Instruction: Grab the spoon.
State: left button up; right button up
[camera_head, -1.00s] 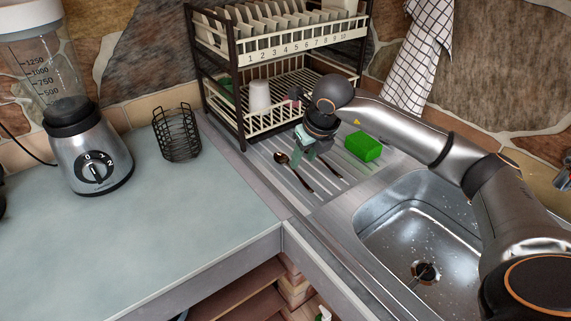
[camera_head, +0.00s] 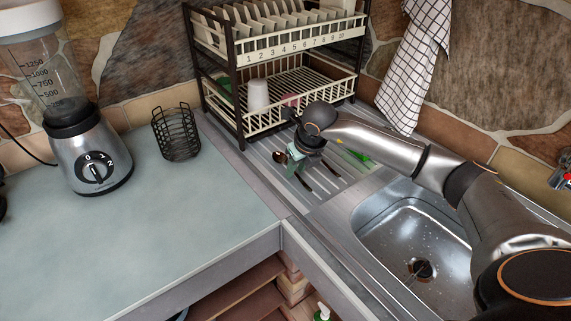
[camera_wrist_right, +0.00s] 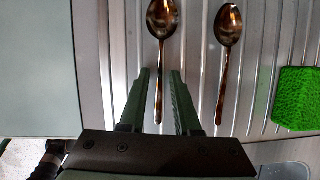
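Two dark bronze spoons lie side by side on the ribbed metal drainboard. In the right wrist view, the left spoon (camera_wrist_right: 161,18) has its bowl beyond my fingertips, and its handle runs down between the two fingers. The other spoon (camera_wrist_right: 228,26) lies to the right, outside the fingers. My right gripper (camera_wrist_right: 162,74) is open, with one finger on each side of the left spoon's handle. In the head view, my right gripper (camera_head: 292,170) hangs low over the drainboard and partly hides the spoons. Whether the fingers touch the handle cannot be told. My left gripper is not in view.
A green sponge (camera_wrist_right: 296,98) lies right of the spoons. The dish rack (camera_head: 240,110) stands behind, with a white cup (camera_head: 258,94). The sink (camera_head: 415,235) is at the right. A wire basket (camera_head: 177,135) and blender (camera_head: 90,150) stand on the left counter.

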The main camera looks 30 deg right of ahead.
grip_shut()
dwell(0.5)
